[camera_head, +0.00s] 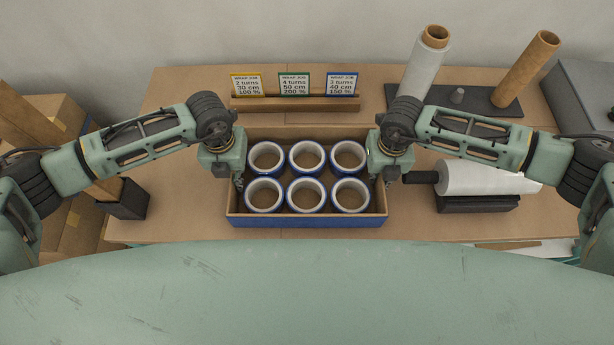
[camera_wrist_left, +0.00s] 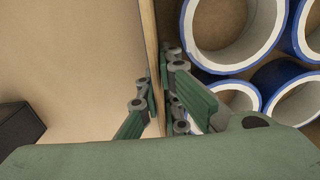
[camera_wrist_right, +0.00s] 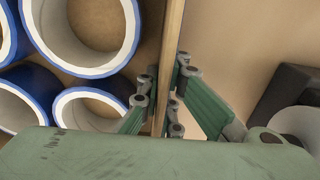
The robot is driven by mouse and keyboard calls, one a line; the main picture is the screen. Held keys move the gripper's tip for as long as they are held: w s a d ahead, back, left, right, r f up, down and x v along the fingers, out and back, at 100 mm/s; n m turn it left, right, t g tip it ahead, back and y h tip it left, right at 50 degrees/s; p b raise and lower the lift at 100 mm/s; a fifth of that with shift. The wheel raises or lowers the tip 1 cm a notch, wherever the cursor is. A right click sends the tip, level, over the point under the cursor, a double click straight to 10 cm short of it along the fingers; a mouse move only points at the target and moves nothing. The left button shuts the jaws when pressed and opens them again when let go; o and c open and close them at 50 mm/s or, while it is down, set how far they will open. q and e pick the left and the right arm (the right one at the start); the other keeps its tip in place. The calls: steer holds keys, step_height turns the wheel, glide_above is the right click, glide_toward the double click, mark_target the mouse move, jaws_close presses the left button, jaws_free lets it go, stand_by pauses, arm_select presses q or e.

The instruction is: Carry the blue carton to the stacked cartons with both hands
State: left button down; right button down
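The blue carton (camera_head: 306,221) is an open brown box with a blue front band, standing on the worktable with several blue-and-white tape rolls inside. My left gripper (camera_head: 239,184) is at its left wall, one finger inside and one outside. In the left wrist view the fingers close against that wall (camera_wrist_left: 150,45). My right gripper (camera_head: 379,182) is likewise shut on the right wall, which shows in the right wrist view (camera_wrist_right: 174,40). The stacked cartons (camera_head: 85,225) stand left of the table, partly hidden by my left arm.
A rack with wrap-job cards (camera_head: 295,103) stands behind the carton. A dark holder (camera_head: 125,203) sits at the table's left edge. A white film roll (camera_head: 480,178) lies to the right. Upright rolls (camera_head: 425,65) stand at the back right. Bare table (camera_head: 185,205) lies left of the carton.

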arm_select(q)
steer(key=shift+w+r, duration=0.1)
steer(key=shift+r, duration=0.05)
arm_select(e)
steer(key=shift+w+r, duration=0.1)
